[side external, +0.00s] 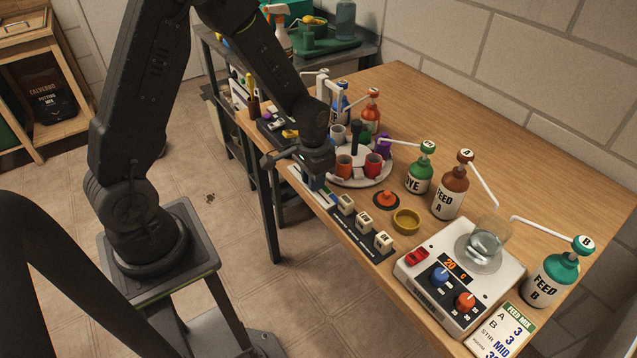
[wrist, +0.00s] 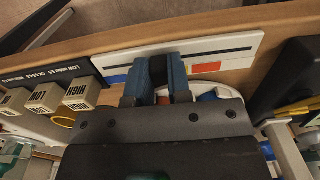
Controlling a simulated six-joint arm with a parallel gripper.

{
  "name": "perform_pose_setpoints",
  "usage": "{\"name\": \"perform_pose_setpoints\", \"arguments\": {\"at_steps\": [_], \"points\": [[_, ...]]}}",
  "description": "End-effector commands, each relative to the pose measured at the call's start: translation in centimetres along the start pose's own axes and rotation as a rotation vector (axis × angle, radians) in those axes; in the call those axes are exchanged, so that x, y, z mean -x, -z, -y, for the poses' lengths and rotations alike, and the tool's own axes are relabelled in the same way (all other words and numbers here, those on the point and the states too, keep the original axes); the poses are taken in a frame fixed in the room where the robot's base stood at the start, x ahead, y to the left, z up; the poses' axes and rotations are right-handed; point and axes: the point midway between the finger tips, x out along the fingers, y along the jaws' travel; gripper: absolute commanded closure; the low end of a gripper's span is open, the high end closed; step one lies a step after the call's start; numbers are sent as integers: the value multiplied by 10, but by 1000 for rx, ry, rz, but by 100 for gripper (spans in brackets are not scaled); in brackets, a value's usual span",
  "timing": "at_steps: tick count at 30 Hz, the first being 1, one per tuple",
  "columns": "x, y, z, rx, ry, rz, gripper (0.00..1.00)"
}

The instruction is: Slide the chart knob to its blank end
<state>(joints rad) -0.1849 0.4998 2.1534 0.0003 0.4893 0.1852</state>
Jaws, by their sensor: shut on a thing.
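The chart (wrist: 238,62) is a long white panel with a dark slot along it, lying near the table's edge in the wrist view. A blue patch shows left of my gripper and a red patch to its right; the panel beyond the red patch is plain white. The dark chart knob (wrist: 158,70) stands between the blue fingers of my gripper (wrist: 157,78), which is shut on it. The fingers hide the part of the chart around the knob. In the side external view my gripper (side external: 310,160) reaches down at the table's front edge and covers much of the chart.
A dark strip with several cream blocks (wrist: 80,95), some marked LOW and HIGH, sits just left of the chart. A round rack with coloured cups (side external: 355,178) stands close behind my gripper. Pump bottles (side external: 450,195) and a white control unit (side external: 455,285) stand farther right.

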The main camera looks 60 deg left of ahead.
Motion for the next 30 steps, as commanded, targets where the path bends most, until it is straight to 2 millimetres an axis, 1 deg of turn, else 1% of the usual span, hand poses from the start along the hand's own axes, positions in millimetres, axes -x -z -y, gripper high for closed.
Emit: {"name": "perform_pose_setpoints", "arguments": {"at_steps": [1, 3, 6, 9, 13, 21, 22, 30], "points": [[0, 1, 16, 11, 0, -2, 100], [0, 1, 35, 11, 0, -3, 100], [0, 1, 60, 10, 1, -3, 100], [1, 1, 77, 6, 1, -3, 100], [1, 1, 87, 2, 1, -3, 100], [1, 1, 89, 1, 3, -4, 100], [1, 1, 89, 1, 3, -5, 81], [0, 0, 88, 1, 2, -3, 55]]}}
